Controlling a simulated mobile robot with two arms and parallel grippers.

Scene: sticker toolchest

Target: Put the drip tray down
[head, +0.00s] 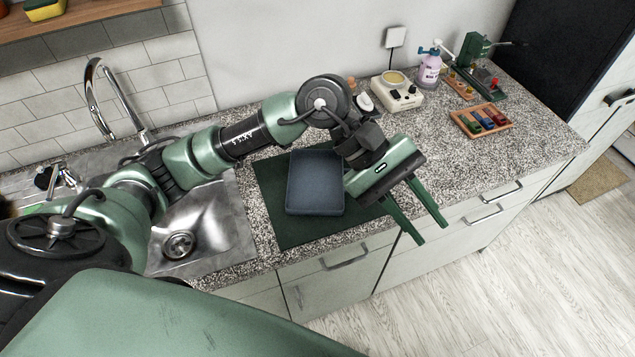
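The drip tray (316,184) is a shallow blue-grey rectangular tray. It appears to lie flat on a dark green mat (272,203) on the speckled counter, and it looks empty. My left gripper (432,234) is to the right of the tray, its green fingers apart with nothing between them. The fingers point away from the tray, over the counter's front edge. The gripper body overlaps the tray's right edge in this view; I cannot tell if they touch. My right gripper is not in view.
A steel sink (210,225) with a tap (100,95) lies left of the mat. At the back right stand a cream heating device (398,95), a spray bottle (430,68), a green press (475,52) and a wooden rack (463,120).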

